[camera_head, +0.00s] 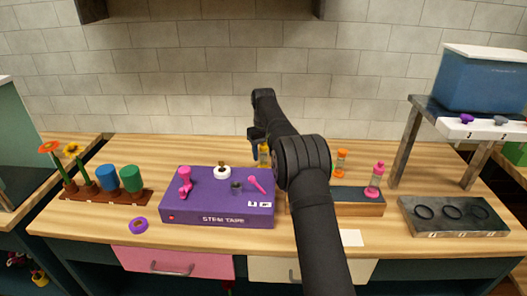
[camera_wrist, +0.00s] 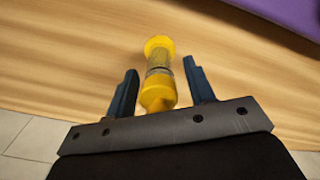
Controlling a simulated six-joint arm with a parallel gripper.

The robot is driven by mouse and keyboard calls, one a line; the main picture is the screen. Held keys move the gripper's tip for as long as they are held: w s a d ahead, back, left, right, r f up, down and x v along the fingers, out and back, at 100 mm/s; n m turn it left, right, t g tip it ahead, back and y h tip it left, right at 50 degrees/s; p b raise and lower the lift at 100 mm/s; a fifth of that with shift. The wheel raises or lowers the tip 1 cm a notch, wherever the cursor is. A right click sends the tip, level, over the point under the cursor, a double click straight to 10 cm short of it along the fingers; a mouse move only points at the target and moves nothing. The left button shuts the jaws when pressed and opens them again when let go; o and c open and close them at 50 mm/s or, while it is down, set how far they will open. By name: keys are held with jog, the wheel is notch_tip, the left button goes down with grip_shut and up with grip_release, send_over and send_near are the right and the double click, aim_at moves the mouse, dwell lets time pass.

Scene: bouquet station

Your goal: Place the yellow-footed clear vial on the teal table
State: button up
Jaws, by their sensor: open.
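The yellow-footed clear vial (camera_head: 264,156) stands toward the back of the wooden counter, partly hidden by my arm. In the wrist view the vial (camera_wrist: 158,66) has yellow ends and a clear middle, and lies between my two fingers with a gap on each side. My gripper (camera_wrist: 160,66) is open around it, not visibly touching it. In the head view my gripper is mostly hidden behind my arm. A wooden block with a dark teal top (camera_head: 347,193) is right of my arm; I cannot tell whether it is the teal table.
A purple box (camera_head: 218,216) with small pink, white and dark items is left of my arm. A pink vial (camera_head: 374,180) and an orange vial (camera_head: 341,163) stand at the right. A grey ring tray (camera_head: 452,228) and a blue tank (camera_head: 483,80) on a stand are farther right.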

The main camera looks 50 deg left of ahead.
notch_tip(320, 180, up, 12)
jog(key=shift+r, duration=0.15)
dwell(0.4)
dwell(0.7)
notch_tip(320, 180, down, 12)
jog(key=shift+f, duration=0.2)
jog(key=shift+r, duration=0.2)
dwell(0.5)
